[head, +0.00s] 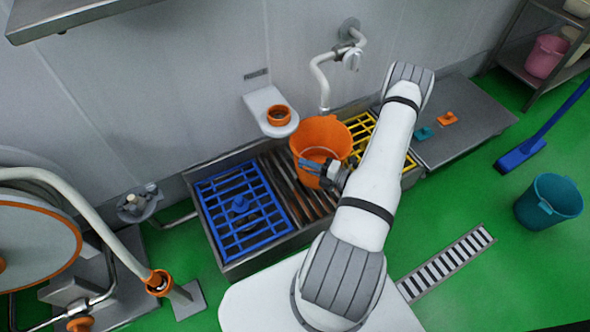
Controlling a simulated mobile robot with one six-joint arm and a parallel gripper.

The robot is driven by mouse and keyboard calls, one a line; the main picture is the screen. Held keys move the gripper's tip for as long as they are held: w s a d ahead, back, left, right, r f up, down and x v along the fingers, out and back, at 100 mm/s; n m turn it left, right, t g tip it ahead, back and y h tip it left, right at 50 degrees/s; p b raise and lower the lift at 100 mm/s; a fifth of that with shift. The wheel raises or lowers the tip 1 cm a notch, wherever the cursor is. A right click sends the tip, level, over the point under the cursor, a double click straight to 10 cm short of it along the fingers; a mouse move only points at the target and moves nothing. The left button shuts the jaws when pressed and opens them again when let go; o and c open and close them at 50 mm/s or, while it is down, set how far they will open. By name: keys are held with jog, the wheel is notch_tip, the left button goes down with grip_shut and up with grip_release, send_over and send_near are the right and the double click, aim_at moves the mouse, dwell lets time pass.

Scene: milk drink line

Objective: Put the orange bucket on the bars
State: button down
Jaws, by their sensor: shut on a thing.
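The orange bucket (321,136) is in the middle of the head view, upright or slightly tilted, with its open mouth facing up. My gripper (322,170) is shut on its near side. The bucket is over the right part of the dark bars (287,184) in the metal trough, between the blue grate and the yellow grate. I cannot tell whether its base touches the bars, as the gripper and arm hide part of it.
A blue grate (259,232) lies left of the bars and a yellow grate (361,127) right. A white spout (318,72) hangs behind the bucket. A grey table (470,128) holds small teal and orange pieces. A teal bucket (553,203) and blue squeegee (521,154) occupy the green floor.

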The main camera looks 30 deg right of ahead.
jog(key=w+a+f+b, duration=0.2)
jog(key=w+f, duration=0.1)
jog(key=shift+a+f, duration=0.15)
jog(key=shift+f, duration=0.2)
jog(key=c, duration=1.9)
grip_release()
jog(key=shift+f, duration=0.1)
jog(key=shift+c, duration=0.2)
jog(key=o, duration=0.5)
jog(key=shift+c, duration=0.2)
